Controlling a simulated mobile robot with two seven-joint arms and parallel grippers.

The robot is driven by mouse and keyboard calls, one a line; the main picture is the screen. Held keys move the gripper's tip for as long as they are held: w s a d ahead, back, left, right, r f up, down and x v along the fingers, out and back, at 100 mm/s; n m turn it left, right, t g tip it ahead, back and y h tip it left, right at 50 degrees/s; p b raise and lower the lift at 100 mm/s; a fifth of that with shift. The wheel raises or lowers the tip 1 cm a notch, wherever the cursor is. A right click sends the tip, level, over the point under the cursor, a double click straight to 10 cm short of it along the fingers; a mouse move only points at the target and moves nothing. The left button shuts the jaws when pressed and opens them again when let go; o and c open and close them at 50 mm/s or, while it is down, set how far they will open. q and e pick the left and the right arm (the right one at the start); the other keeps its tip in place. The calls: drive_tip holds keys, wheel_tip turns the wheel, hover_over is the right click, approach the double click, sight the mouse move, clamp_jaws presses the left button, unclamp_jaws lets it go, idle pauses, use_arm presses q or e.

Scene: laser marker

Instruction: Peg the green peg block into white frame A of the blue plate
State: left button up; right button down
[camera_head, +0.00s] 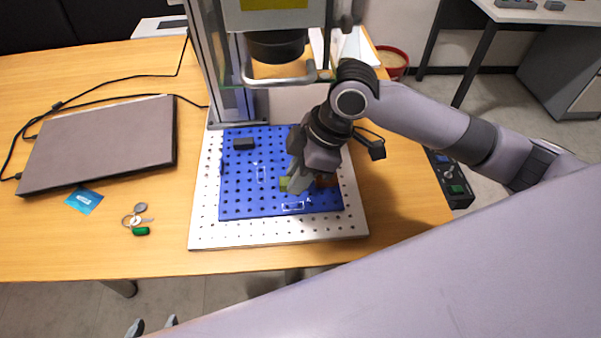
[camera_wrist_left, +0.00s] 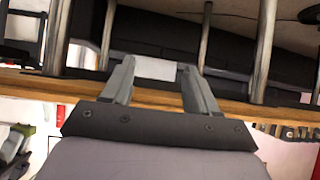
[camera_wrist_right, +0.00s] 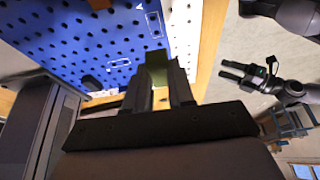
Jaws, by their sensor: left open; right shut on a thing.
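The blue plate (camera_head: 237,200) lies on a white perforated base, with small white frames outlined on it. One white frame (camera_head: 260,172) is near its middle and another (camera_head: 293,206) near its front edge; I cannot read their letters. My right gripper (camera_head: 298,183) is shut on the green peg block (camera_head: 284,184), over the plate's front right part. The green block also shows between the fingertips in the right wrist view (camera_wrist_right: 157,68). Whether its pegs touch the plate is hidden. My left gripper (camera_head: 152,325) is open and empty, low in front of the table.
A black block (camera_head: 243,144) sits at the plate's back left. A reddish-brown piece (camera_head: 327,181) is partly hidden beside my right gripper. The marker's head (camera_head: 276,45) and column stand behind. A laptop (camera_head: 105,143), blue card (camera_head: 84,201) and keys (camera_head: 135,219) lie left.

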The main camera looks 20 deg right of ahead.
sight(291, 207)
drive_tip(key=shift+w+r, duration=0.15)
drive_tip(key=shift+f+b, duration=0.55)
drive_tip(key=shift+b, duration=0.15)
wheel_tip(291, 207, down, 3)
drive_tip(key=b, duration=0.4)
drive_tip(key=shift+f, duration=0.1)
drive_tip(key=shift+f+b, duration=0.25)
drive_tip(key=shift+b, duration=0.2)
drive_tip(key=shift+f, duration=0.75)
drive_tip(key=shift+f, duration=0.6)
